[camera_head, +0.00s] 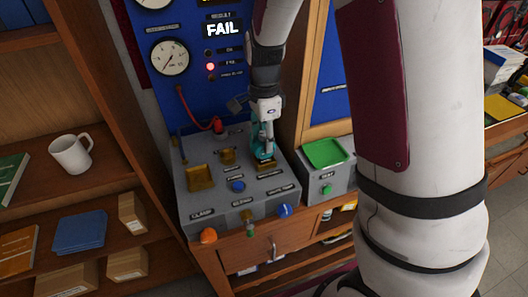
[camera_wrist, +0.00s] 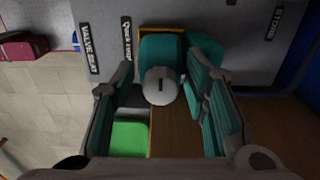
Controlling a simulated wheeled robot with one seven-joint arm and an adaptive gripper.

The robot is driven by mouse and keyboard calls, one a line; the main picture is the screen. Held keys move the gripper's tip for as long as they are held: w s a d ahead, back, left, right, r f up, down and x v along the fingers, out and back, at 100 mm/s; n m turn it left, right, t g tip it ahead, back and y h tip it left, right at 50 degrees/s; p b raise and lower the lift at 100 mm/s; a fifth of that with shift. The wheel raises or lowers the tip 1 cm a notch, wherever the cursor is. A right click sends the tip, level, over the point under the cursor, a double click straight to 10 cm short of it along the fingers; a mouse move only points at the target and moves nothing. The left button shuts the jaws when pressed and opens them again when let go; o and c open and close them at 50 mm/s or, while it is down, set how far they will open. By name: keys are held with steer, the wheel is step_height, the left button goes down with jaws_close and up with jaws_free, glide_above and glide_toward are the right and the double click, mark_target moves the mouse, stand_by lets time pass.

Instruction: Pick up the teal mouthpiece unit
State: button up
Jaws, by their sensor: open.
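The teal mouthpiece unit (camera_wrist: 165,50) shows in the wrist view, with a round grey slotted end (camera_wrist: 160,86) facing the camera. It sits at a yellow-edged recess on the grey bench top. My gripper (camera_wrist: 157,100) is open, with one finger to the left of the unit and one to the right. I cannot tell whether either finger touches it. In the head view my gripper (camera_head: 263,143) points down over the bench's right-hand recess. The teal there is small, and the fingers partly hide the unit.
The grey testbench (camera_head: 225,203) has a yellow tray (camera_head: 200,177), knobs and a red hose. A box with a green top (camera_head: 325,152) stands close on the right. The blue gauge panel (camera_head: 183,90) rises behind and reads FAIL. A shelf with a white mug (camera_head: 70,155) is at left.

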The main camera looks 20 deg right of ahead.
jaws_close()
steer(key=shift+r, duration=0.15)
